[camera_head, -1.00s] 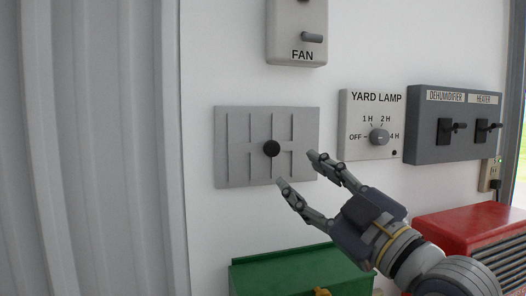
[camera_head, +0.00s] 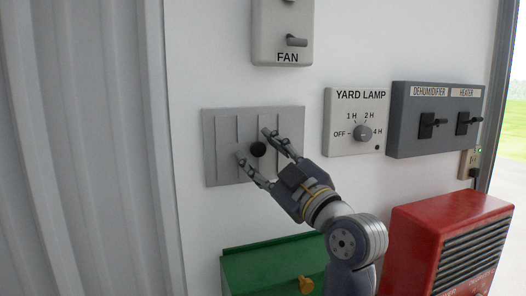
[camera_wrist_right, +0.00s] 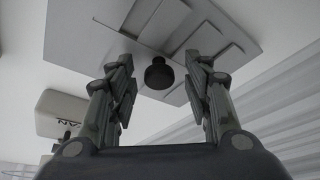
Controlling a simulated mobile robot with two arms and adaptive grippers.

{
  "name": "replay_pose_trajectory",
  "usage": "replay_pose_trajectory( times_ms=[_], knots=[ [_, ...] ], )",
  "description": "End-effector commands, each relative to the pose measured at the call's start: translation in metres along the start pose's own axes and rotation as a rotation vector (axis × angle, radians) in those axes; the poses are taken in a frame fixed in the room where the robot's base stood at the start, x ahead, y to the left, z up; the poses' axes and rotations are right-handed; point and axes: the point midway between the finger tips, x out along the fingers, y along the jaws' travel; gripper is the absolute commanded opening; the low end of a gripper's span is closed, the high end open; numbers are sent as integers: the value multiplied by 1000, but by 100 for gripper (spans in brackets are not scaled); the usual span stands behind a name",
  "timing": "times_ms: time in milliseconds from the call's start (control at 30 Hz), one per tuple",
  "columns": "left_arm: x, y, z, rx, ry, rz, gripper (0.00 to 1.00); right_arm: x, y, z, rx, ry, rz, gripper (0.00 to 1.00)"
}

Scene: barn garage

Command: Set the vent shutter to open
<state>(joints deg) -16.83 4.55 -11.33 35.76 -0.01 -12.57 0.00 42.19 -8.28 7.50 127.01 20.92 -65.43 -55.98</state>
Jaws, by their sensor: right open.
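The vent shutter is a grey plate (camera_head: 227,172) with slats on the white wall. A round black knob (camera_head: 258,149) stands out from it. My right gripper (camera_head: 254,145) is open, its fingertips on either side of the knob in the head view. In the right wrist view, the knob (camera_wrist_right: 159,74) sits between and beyond the two open fingers (camera_wrist_right: 160,85), apart from both, with the plate (camera_wrist_right: 100,42) behind it. The fingers and wrist hide part of the plate's right side. My left gripper is not in view.
A FAN switch box (camera_head: 283,40) hangs above the plate. A YARD LAMP dial (camera_head: 352,143) and a dark DEHUMIDIFIER and HEATER panel (camera_head: 402,139) are to the right. A green box (camera_head: 243,272) and a red louvred unit (camera_head: 425,225) stand below.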

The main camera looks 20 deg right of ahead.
Motion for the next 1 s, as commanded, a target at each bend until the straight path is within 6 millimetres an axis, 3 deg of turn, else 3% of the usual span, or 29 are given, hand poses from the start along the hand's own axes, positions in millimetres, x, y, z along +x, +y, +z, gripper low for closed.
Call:
replay_pose_trajectory(
  times_ms=[100, 133, 300, 333, 700, 1000],
  knots=[
    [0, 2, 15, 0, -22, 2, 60, 0, 0, 0, 0, 0, 0, 46],
    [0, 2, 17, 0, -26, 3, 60, 0, 0, 0, 0, 0, 0, 41],
    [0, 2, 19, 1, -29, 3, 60, 0, 0, 0, 0, 0, 0, 3],
    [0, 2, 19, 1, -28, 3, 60, 0, 0, 0, 0, 0, 0, 0],
    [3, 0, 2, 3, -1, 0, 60, -4, 14, 12, -6, -4, 1, 0],
    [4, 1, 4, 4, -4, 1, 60, -7, 21, 17, 0, -4, 2, 0]
  ],
)
